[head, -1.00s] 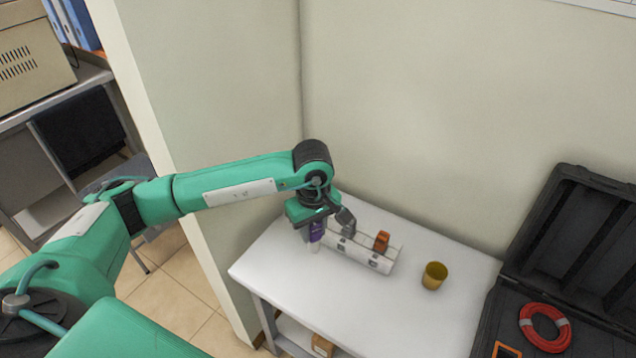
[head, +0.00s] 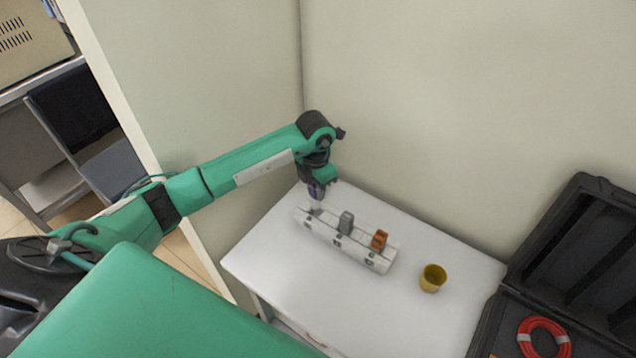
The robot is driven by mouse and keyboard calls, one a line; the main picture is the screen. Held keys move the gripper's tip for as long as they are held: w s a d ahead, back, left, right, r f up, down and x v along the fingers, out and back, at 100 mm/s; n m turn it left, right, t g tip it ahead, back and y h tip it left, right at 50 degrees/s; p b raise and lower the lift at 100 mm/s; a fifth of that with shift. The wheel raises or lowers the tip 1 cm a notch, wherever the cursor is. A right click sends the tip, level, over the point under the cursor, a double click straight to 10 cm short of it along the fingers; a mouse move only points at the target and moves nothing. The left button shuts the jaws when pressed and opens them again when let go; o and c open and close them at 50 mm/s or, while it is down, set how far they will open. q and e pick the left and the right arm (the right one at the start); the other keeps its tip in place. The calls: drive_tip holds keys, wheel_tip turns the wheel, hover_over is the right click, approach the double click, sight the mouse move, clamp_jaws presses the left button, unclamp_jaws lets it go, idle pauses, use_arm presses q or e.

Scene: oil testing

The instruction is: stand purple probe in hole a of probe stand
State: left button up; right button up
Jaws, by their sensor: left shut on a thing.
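The white probe stand (head: 345,250) lies slantwise on the white table. A grey probe (head: 346,222) stands in its middle part and an orange probe (head: 379,240) stands nearer its right end. My left gripper (head: 318,186) is shut on the purple probe (head: 316,191), directly over the stand's left end. The purple probe points down, its pale lower part at or just above the stand's top; I cannot tell whether the tip is in the hole. My right gripper is not in view.
A yellow cup (head: 432,278) stands on the white table (head: 300,300) right of the stand. An open black case (head: 560,250) with a red cable coil (head: 544,338) is at the right. Walls rise close behind the table.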

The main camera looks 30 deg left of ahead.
sight(316, 201)
use_arm(q)
drive_tip(key=shift+f+b, duration=0.45)
drive_tip(key=shift+f, duration=0.3)
wheel_tip(316, 201, down, 3)
drive_tip(key=shift+r+b, duration=0.2)
drive_tip(key=shift+b, duration=0.6)
drive_tip(key=shift+f+b, duration=0.4)
drive_tip(key=shift+f, duration=0.4)
drive_tip(key=shift+b, duration=0.3)
